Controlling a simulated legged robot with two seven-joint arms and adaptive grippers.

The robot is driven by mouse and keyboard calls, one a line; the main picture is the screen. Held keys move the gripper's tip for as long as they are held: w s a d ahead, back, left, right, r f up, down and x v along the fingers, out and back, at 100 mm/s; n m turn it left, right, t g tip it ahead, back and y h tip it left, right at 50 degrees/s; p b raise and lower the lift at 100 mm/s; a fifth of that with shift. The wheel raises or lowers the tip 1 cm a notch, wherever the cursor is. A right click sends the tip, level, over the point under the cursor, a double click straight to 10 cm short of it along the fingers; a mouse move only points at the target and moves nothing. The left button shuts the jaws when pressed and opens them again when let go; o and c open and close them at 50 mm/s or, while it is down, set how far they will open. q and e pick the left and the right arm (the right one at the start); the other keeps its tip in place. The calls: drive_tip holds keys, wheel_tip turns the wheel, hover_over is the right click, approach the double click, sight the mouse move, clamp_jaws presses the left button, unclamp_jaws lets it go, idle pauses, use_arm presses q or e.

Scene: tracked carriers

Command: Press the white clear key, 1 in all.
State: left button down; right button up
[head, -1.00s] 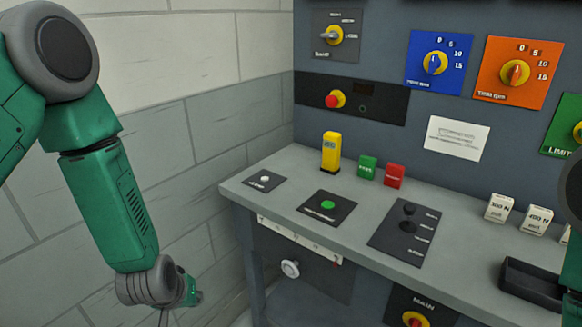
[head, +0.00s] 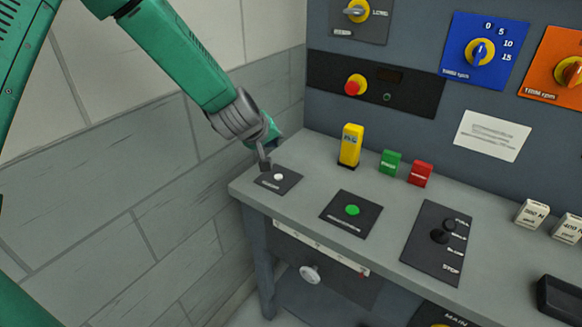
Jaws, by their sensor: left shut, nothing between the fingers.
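The white clear key (head: 278,177) is a small round white button on a dark plate (head: 289,185) at the left end of the grey bench top. My left gripper (head: 265,166) is shut and empty. Its tip is just left of and behind the white key, at the plate's back left corner in the picture. I cannot tell whether the tip touches the plate or hovers above it. The white key shows in full. My right gripper is not in view.
A green button (head: 352,210) on its own plate sits to the right of the white key. A yellow block (head: 350,146), a green block (head: 390,162) and a red block (head: 420,173) stand behind. A lever plate (head: 437,243) lies further right. The brick wall (head: 150,190) borders the bench's left.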

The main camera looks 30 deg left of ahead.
use_arm(q)
drive_tip(key=b, duration=0.4)
hover_over(278, 177)
drive_tip(key=f, duration=0.3)
drive_tip(key=shift+a+f, duration=0.2)
drive_tip(key=shift+a, duration=0.2)
drive_tip(key=f+b, duration=0.2)
drive_tip(key=f, duration=0.1)
drive_tip(key=shift+d+f+b, duration=0.15)
drive_tip(key=shift+d+b, duration=0.2)
drive_tip(key=shift+b, duration=0.05)
drive_tip(key=shift+w+d+f+b, duration=0.1)
drive_tip(key=shift+d+f+b, duration=0.3)
drive_tip(key=shift+f, duration=0.15)
drive_tip(key=shift+a+f, duration=0.15)
drive_tip(key=shift+a, duration=0.5)
drive_tip(key=shift+d, duration=0.45)
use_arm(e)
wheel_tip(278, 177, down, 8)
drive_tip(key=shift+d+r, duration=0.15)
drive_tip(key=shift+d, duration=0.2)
use_arm(q)
drive_tip(key=shift+a, duration=0.35)
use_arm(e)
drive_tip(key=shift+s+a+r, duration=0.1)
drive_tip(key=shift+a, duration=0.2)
use_arm(q)
drive_tip(key=shift+d, duration=0.1)
